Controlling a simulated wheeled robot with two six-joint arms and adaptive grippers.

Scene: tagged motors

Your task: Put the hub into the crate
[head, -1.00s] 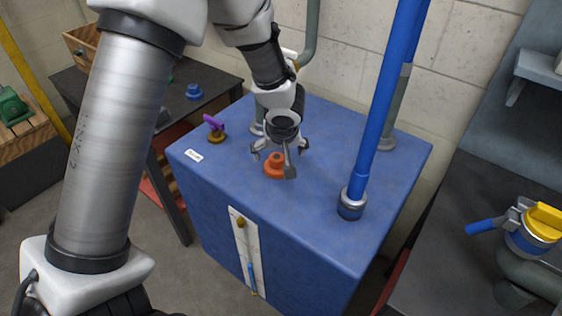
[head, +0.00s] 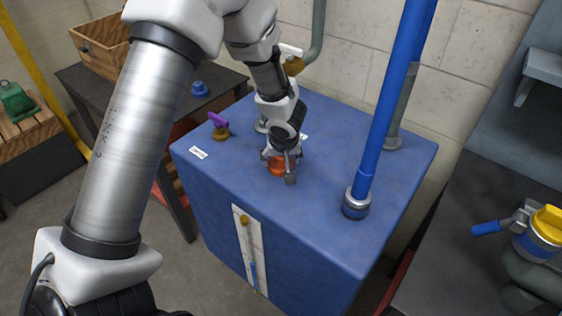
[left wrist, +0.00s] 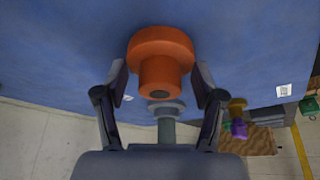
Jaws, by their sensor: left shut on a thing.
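The hub is an orange flanged piece (head: 279,169) on top of the blue cabinet (head: 340,245). My left gripper (head: 281,166) is around it from above, shut on it. In the left wrist view the hub (left wrist: 160,48) sits between the two fingers (left wrist: 160,78), its narrower boss toward the camera. The fingers hide part of the hub in the head view. It looks to be still on or just at the blue top. The wooden crate (head: 92,57) stands on the dark table at the upper left. My right gripper is not in view.
A blue post (head: 377,140) rises from the cabinet right of my gripper. A purple-handled valve (head: 218,125) stands near the left edge. A blue part (head: 200,88) sits on the dark table (head: 185,110). A green motor (head: 15,99) rests on wood at far left.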

